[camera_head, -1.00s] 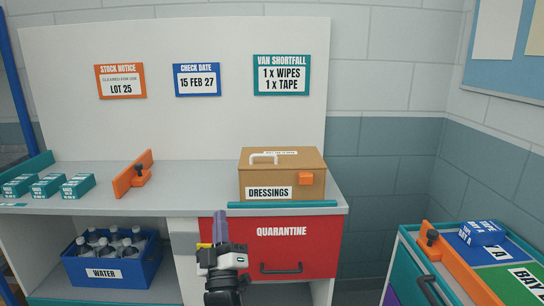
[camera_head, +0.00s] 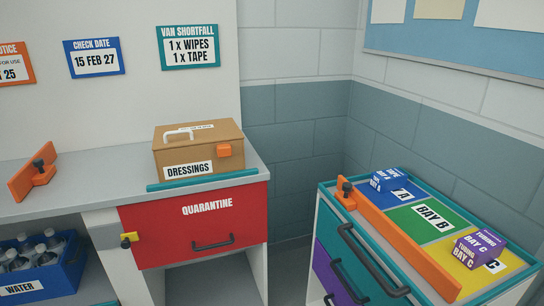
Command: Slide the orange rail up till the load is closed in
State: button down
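An orange rail (camera_head: 400,242) with a black knob (camera_head: 347,188) at its far end runs along the left edge of the cart top at right. Beside it are blue, green (camera_head: 412,228) and yellow (camera_head: 490,280) bays. A blue tape box (camera_head: 389,180) stands in the blue bay, and a purple tubing box (camera_head: 479,249) stands in the yellow bay. Both boxes are apart from the rail. A second orange rail (camera_head: 30,182), also with a black knob, stands on the grey bench at left. My gripper is out of view.
A cardboard dressings box (camera_head: 198,155) stands on the bench behind a teal strip (camera_head: 202,182). A blue water crate (camera_head: 45,285) is at lower left. A floor gap separates bench and cart.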

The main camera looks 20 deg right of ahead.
aim_at(350, 198)
jog(key=i+z, duration=0.1)
jog(key=i, duration=0.75)
